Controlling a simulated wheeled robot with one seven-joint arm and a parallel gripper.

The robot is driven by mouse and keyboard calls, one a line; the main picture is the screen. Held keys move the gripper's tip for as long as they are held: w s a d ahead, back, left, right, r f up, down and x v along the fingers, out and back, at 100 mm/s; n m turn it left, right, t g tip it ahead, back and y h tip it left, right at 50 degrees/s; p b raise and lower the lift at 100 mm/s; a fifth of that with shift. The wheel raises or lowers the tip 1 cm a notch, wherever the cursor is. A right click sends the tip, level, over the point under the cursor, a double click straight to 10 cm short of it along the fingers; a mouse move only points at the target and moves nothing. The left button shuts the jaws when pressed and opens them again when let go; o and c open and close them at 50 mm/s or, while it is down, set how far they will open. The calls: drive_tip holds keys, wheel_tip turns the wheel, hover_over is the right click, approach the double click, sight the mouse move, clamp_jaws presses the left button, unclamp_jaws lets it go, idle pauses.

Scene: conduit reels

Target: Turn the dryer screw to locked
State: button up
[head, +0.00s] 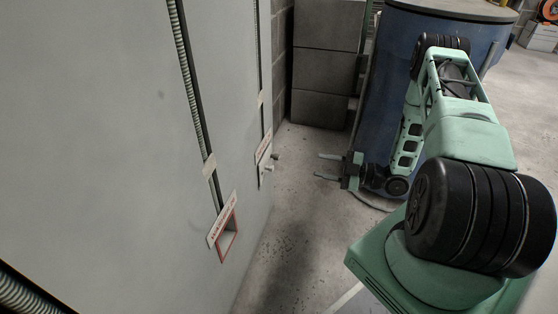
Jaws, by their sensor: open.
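My gripper (320,166) is open and empty, its two pale fingers pointing left toward the grey wall. Several small fittings are on that wall. A clear gap separates the fingertips from these knobs. I cannot tell whether one of them is the dryer screw, nor which way it is turned. The label text is too small to read.
A red-rimmed opening (228,237) with a labelled plate is lower on the wall (120,130). Ribbed conduits (188,75) run down the wall. Grey blocks (325,65) are stacked at the back. A large blue drum (388,95) stands behind my arm. The floor (300,220) beside the wall is clear.

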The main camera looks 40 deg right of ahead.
sight(275, 157)
drive_tip(key=b+x, duration=0.5)
drive_tip(key=x, duration=0.8)
drive_tip(key=shift+w+a, duration=0.25)
clamp_jaws()
